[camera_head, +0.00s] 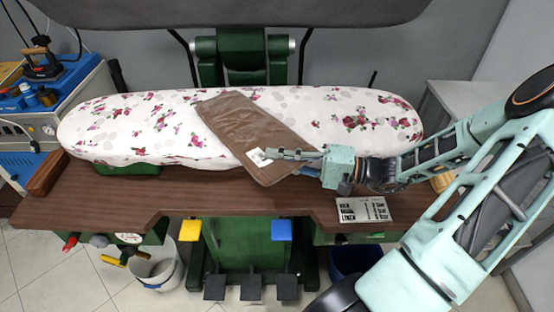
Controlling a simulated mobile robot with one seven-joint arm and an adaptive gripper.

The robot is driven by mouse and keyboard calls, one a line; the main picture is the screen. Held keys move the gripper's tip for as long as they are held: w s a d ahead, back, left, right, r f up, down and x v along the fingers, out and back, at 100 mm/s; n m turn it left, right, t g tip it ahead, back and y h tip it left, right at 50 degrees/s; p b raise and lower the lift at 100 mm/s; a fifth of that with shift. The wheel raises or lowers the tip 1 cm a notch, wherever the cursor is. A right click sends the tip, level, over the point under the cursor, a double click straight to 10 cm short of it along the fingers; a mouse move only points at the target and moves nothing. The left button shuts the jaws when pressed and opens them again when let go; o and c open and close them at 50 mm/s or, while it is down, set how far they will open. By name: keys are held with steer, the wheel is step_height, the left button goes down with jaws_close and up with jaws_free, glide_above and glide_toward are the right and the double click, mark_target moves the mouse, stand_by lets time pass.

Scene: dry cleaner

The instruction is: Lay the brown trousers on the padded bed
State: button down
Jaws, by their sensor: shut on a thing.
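The brown trousers (245,124) are a flat folded piece lying slantwise over the padded bed (130,122), which has a white cover with pink and red flowers. Their upper left end rests on the bed's top. Their lower right end reaches over the bed's front edge, near the wooden table. A small white tag shows on them beside my fingers. My gripper (270,155) comes in from the right and is shut on the trousers near their lower right part. The exact grip between the fingers is too small to see.
The brown wooden table (110,196) runs in front of the bed. A printed card (363,209) lies on it, right of centre. A blue machine with an iron (40,65) stands at the left. A dark upper press plate (230,10) hangs above. The bed's left part is clear.

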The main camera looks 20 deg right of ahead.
mark_target(310, 164)
steer(key=c, duration=1.8)
jaws_free()
steer(key=shift+d, duration=0.1)
steer(key=v, duration=1.2)
